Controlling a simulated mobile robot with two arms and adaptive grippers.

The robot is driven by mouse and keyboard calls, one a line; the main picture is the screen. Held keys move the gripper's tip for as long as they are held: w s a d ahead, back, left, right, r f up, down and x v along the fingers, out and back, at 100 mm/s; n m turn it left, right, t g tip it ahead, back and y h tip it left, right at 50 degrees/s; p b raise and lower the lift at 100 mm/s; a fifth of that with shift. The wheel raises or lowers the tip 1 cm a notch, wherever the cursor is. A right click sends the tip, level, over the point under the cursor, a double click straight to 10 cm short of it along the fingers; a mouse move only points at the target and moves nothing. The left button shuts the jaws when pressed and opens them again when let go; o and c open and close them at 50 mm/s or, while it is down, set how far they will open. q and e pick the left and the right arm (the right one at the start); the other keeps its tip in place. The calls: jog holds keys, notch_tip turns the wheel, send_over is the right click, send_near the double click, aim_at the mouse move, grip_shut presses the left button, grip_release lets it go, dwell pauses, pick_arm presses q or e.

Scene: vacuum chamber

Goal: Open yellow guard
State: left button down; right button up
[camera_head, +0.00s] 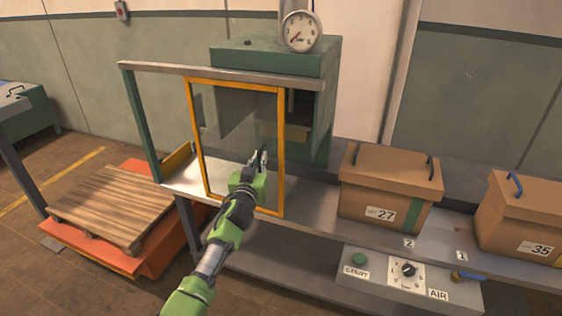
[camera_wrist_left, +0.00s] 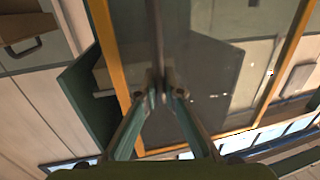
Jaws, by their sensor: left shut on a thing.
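The yellow guard (camera_head: 281,130) is an upright yellow frame with a see-through dark panel, under the grey top rail. It stands in front of the left part of the green machine (camera_head: 272,58). Its frame also shows in the left wrist view (camera_wrist_left: 108,55). My left gripper (camera_head: 260,160) is at the lower right part of the guard. In the left wrist view its fingers (camera_wrist_left: 158,92) close on a dark upright bar, the guard's handle (camera_wrist_left: 156,38). The gripper partly hides the handle in the head view. My right gripper is in neither view.
A box marked 27 (camera_head: 385,195) and a box marked 35 (camera_head: 520,222) stand on the bench at right. A control panel with a green button (camera_head: 359,259) and a dial is below. An orange pallet lift (camera_head: 165,240) is at left. A gauge (camera_head: 301,31) tops the machine.

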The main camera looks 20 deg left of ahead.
aim_at(196, 138)
pick_arm(q)
jog(key=a, duration=1.3)
jog(key=shift+w+a, duration=0.1)
jog(key=shift+w, duration=0.05)
jog(key=a+b, duration=0.1)
jog(key=a, duration=0.7)
jog(key=a+b, duration=0.1)
jog(key=a, duration=0.3)
jog(key=shift+w+a+b, duration=0.25)
jog(key=shift+a+b, duration=0.05)
jog(key=c, duration=2.2)
grip_release()
jog(key=shift+o, duration=0.2)
jog(key=shift+s+d+f, duration=0.15)
jog(key=shift+s, duration=0.65)
jog(key=s+d, duration=0.1)
jog(key=s, duration=0.9)
jog(key=shift+s+d, duration=0.15)
jog(key=shift+d, duration=0.15)
